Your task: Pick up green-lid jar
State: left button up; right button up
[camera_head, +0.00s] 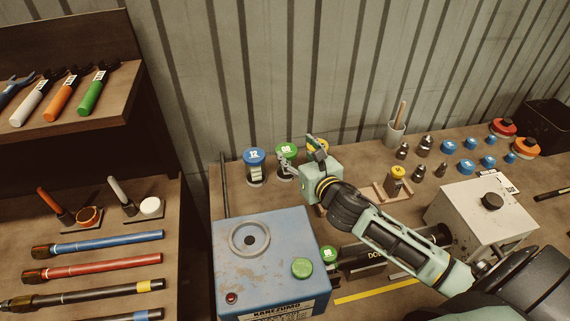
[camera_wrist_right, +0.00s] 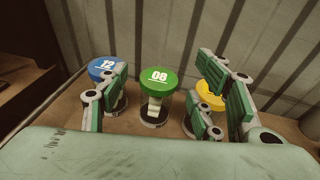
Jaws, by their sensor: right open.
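The green-lid jar (camera_head: 286,150), marked 08, stands upright at the back of the bench between a blue-lid jar (camera_head: 254,157) and a yellow-lid jar (camera_head: 320,146). In the right wrist view, the green-lid jar (camera_wrist_right: 158,82) shows between the two fingers, with the blue-lid jar (camera_wrist_right: 103,68) behind the left finger and the yellow-lid jar (camera_wrist_right: 210,94) partly behind the right fingers. My right gripper (camera_head: 301,156) is open and empty, close to the green-lid jar; whether its fingers reach around the jar I cannot tell. My left gripper is out of view.
A blue machine box (camera_head: 265,262) with a green button stands in front of the jars. Another green-topped item (camera_head: 328,254) is beside it. A cup (camera_head: 395,133) stands right of the gripper. The corrugated wall (camera_head: 330,60) rises close behind the jars.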

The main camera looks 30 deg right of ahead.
aim_at(291, 161)
jog(key=f+b, duration=0.2)
jog(key=f, duration=0.1)
jog(key=f+b, duration=0.1)
jog(key=shift+w+d+f, duration=0.1)
jog(key=shift+w+f, duration=0.05)
jog(key=shift+w, duration=0.2)
jog(key=shift+f+b, duration=0.7)
jog(key=shift+b, duration=0.25)
jog(key=shift+w+f+p, duration=0.15)
jog(key=shift+w+p, duration=0.15)
jog(key=shift+w, duration=0.85)
jog(key=w, duration=0.1)
jog(key=w+f, duration=0.1)
jog(key=w+p, duration=0.1)
jog(key=w, duration=0.1)
jog(key=shift+d+f, duration=0.3)
jog(key=shift+w+f, duration=0.3)
jog(key=shift+w, duration=0.3)
pick_arm(q)
jog(key=f, duration=0.4)
jog(key=shift+s, duration=0.25)
pick_arm(e)
jog(key=shift+s, duration=0.1)
jog(key=shift+c, duration=1)
pick_arm(q)
jog(key=shift+s, duration=0.1)
pick_arm(e)
jog(key=shift+r, duration=0.1)
jog(key=c, duration=0.9)
